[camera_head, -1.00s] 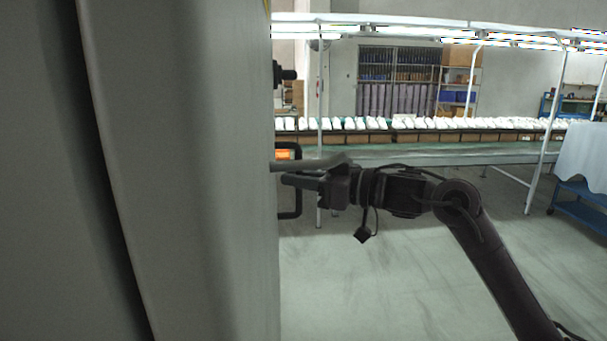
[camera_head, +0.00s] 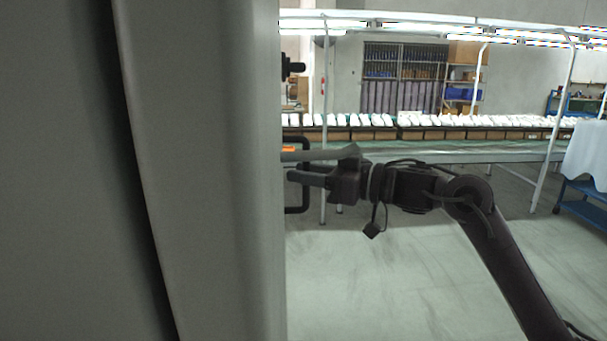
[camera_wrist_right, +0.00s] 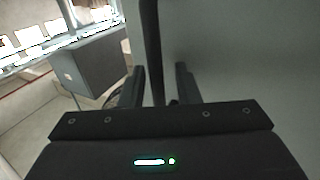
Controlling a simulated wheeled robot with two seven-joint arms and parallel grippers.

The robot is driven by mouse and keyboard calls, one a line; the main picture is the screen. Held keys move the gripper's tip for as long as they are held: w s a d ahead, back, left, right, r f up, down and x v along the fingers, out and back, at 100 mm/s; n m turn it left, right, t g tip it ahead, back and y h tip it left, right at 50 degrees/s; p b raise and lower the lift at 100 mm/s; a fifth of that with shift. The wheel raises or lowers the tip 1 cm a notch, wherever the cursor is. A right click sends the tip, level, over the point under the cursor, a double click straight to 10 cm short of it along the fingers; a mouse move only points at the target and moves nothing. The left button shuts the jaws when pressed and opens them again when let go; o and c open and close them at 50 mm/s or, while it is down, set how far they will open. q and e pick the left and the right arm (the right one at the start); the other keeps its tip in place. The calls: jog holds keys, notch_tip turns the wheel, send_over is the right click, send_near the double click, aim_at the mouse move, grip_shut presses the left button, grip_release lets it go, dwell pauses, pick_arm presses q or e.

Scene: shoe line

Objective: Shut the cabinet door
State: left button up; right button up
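The grey cabinet door (camera_head: 225,200) fills the left part of the head view, with a dark gap along its left side. A black handle (camera_head: 304,195) with an orange part stands out from the door's right edge. My right gripper (camera_head: 290,165) points left at the handle, its two fingers apart. In the right wrist view the handle's dark bar (camera_wrist_right: 153,45) runs between the open fingers (camera_wrist_right: 160,80), with room beside it. The pale door surface (camera_wrist_right: 250,60) lies to the right there. Whether a finger touches the bar I cannot tell. My left gripper is not in view.
A conveyor line (camera_head: 430,135) with white shoes runs across the back. A blue cart (camera_head: 580,200) with a white cover stands at the right. The floor (camera_head: 400,290) between is clear. A grey box-like body (camera_wrist_right: 88,68) shows in the right wrist view.

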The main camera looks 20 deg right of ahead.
jog(key=b+v, duration=0.3)
jog(key=v, duration=0.4)
jog(key=shift+r, duration=0.15)
jog(key=shift+d, duration=0.15)
